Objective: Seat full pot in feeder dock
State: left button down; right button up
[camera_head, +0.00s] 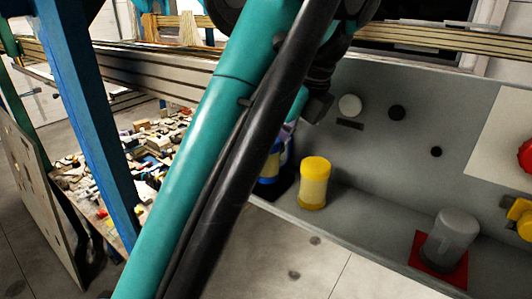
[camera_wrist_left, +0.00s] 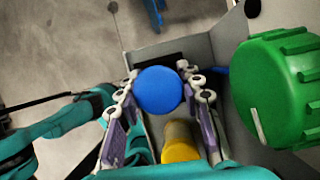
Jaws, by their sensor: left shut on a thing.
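A blue-topped pot (camera_wrist_left: 159,92) is between the fingers of my left gripper (camera_wrist_left: 158,80) in the left wrist view, and the gripper is shut on it. In the head view my teal arm hides most of this gripper (camera_head: 291,133); part of the blue pot (camera_head: 270,166) shows below it, over a dark square base (camera_head: 277,187). I cannot tell whether the pot touches that base. A yellow pot (camera_head: 314,184) stands just right of it and also shows in the left wrist view (camera_wrist_left: 180,142). My right gripper is not in view.
A grey cylinder (camera_head: 452,238) stands on a red square (camera_head: 436,265) at the right. A grey panel (camera_head: 420,130) with round knobs rises behind. A large green knob (camera_wrist_left: 285,88) is close right of my left gripper. A cluttered board (camera_head: 150,150) lies left.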

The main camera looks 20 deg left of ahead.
aim_at(324, 193)
pick_arm(q)
jog(key=shift+f+b, duration=0.35)
jog(key=shift+f, duration=0.2)
jog(key=c, duration=0.9)
grip_release()
jog(key=shift+d+r, duration=0.1)
jog(key=shift+r, duration=0.15)
jog(key=s+d, duration=0.1)
jog(key=d, duration=0.2)
jog(key=s+d, duration=0.2)
jog(key=d, duration=0.2)
jog(key=s+d, duration=0.1)
jog(key=d, duration=0.2)
jog(key=shift+s+d+r, duration=0.2)
jog(key=shift+d+r, duration=0.05)
jog(key=shift+r, duration=0.05)
jog(key=shift+s+d, duration=0.2)
jog(key=shift+d, duration=0.2)
